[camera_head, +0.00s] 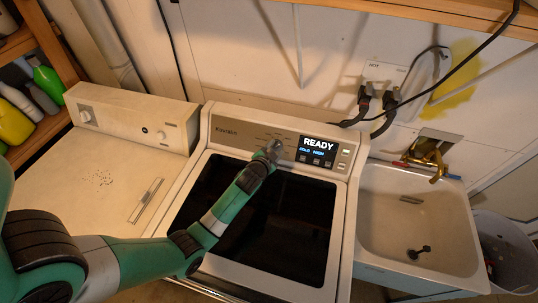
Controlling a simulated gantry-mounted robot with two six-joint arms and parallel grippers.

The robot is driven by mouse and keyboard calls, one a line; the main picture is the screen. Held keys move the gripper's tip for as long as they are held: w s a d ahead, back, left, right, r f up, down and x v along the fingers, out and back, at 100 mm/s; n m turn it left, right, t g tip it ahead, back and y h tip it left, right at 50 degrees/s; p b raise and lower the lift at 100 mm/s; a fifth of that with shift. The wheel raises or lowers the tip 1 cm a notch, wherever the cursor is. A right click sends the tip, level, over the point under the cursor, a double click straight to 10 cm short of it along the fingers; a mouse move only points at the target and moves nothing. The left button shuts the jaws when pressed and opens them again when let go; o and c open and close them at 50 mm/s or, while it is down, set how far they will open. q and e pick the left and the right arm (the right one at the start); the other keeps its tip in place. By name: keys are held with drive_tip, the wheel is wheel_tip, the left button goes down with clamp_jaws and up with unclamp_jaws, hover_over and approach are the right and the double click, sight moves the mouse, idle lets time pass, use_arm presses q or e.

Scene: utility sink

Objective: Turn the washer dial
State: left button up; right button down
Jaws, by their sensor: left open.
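The washer (336,190) stands in the middle of the view, with a dark glass lid and a beige control panel along its back. Its lit display (319,144) reads READY, with smaller blue text below. My left arm reaches in from the lower left across the lid. My left gripper (273,149) is at the panel, just left of the display, where the dial appears to be. The gripper and wrist cover most of that spot, so I cannot tell whether the fingers touch the dial. The left gripper is open. My right gripper is not in view.
A second white appliance (100,185) with knobs stands to the left. A utility sink (400,225) with a brass faucet (428,155) is at the right, beside a grey bin (508,250). Shelves with bottles (15,120) are at the far left. Hoses and cables hang on the back wall.

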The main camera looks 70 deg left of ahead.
use_arm(q)
drive_tip(key=v, duration=0.9)
drive_tip(key=shift+w, duration=0.1)
drive_tip(key=w+d+r+m+t+h, duration=0.1)
drive_tip(key=w+d+r+t, duration=0.3)
drive_tip(key=r, duration=0.6)
drive_tip(key=w+d+r+t+h, duration=0.15)
drive_tip(key=w+d+r, duration=0.35)
drive_tip(key=r, duration=0.6)
drive_tip(key=w+d+r+m+t, duration=0.1)
drive_tip(key=w+d+r+t, duration=0.35)
drive_tip(key=r, duration=0.55)
drive_tip(key=s+d+r+t+h, duration=0.2)
drive_tip(key=s+d+r, duration=0.2)
drive_tip(key=r, duration=0.4)
drive_tip(key=s+d+r+t+h, duration=0.3)
drive_tip(key=s+d+r, duration=0.1)
drive_tip(key=r, duration=0.5)
drive_tip(key=s+d+r+t+h, duration=0.2)
drive_tip(key=s+d+r+h, duration=0.1)
drive_tip(key=r, duration=0.6)
drive_tip(key=shift+s+d+t, duration=0.4)
drive_tip(key=shift+s+d, duration=0.5)
drive_tip(key=shift+d, duration=0.25)
